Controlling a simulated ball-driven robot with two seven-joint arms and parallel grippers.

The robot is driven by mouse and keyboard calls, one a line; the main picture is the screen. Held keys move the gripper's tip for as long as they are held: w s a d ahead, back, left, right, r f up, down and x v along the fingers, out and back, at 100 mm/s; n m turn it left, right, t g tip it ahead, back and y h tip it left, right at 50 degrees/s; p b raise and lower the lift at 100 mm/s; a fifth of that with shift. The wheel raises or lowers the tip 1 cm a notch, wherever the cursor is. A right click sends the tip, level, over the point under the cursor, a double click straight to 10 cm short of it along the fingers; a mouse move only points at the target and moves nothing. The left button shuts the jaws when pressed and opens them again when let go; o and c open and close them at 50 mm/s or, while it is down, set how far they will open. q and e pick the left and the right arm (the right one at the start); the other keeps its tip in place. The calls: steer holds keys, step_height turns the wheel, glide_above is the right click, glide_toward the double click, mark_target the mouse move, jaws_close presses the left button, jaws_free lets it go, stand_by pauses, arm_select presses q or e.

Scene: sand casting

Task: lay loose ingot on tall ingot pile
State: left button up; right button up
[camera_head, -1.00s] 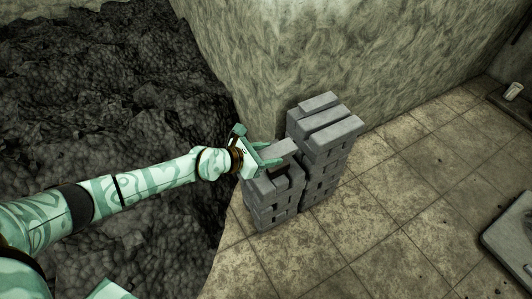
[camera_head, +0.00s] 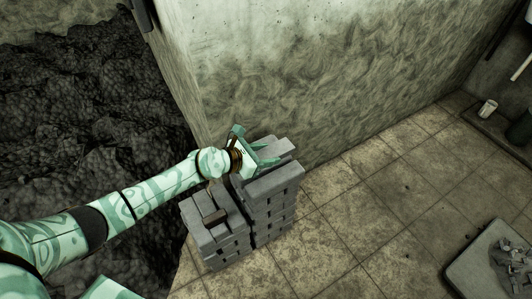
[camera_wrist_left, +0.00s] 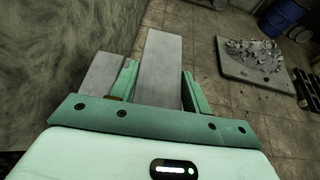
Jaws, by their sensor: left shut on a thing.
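My left gripper (camera_head: 264,157) is shut on a grey ingot (camera_head: 282,147) above the far part of the tall ingot pile (camera_head: 273,208). In the left wrist view the held ingot (camera_wrist_left: 162,68) sticks out forward between the two green fingers (camera_wrist_left: 160,90). Another ingot (camera_wrist_left: 98,72) lies left of the fingers there. I cannot tell whether the held ingot touches the pile. The hand hides part of the pile's top. My right gripper is not in view.
A shorter ingot pile (camera_head: 220,237) stands close beside the tall one, to its left. A rough wall (camera_head: 300,80) rises right behind. Dark rubble (camera_head: 90,110) lies left. The tiled floor (camera_head: 370,215) at right is clear up to a tray (camera_head: 480,270).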

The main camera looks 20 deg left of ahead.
arm_select(q)
steer(key=shift+w+d+f, duration=0.1)
steer(key=shift+w+d, duration=0.1)
steer(key=shift+w, duration=0.15)
steer(key=shift+s, duration=0.1)
steer(key=shift+s+f, duration=0.1)
steer(key=shift+f, duration=0.1)
steer(key=shift+f+b, duration=0.8)
step_height(320, 180, down, 2)
steer(key=shift+f+b, duration=0.15)
steer(key=shift+b, duration=0.85)
steer(key=shift+f+b, duration=0.85)
steer(key=shift+f, duration=0.45)
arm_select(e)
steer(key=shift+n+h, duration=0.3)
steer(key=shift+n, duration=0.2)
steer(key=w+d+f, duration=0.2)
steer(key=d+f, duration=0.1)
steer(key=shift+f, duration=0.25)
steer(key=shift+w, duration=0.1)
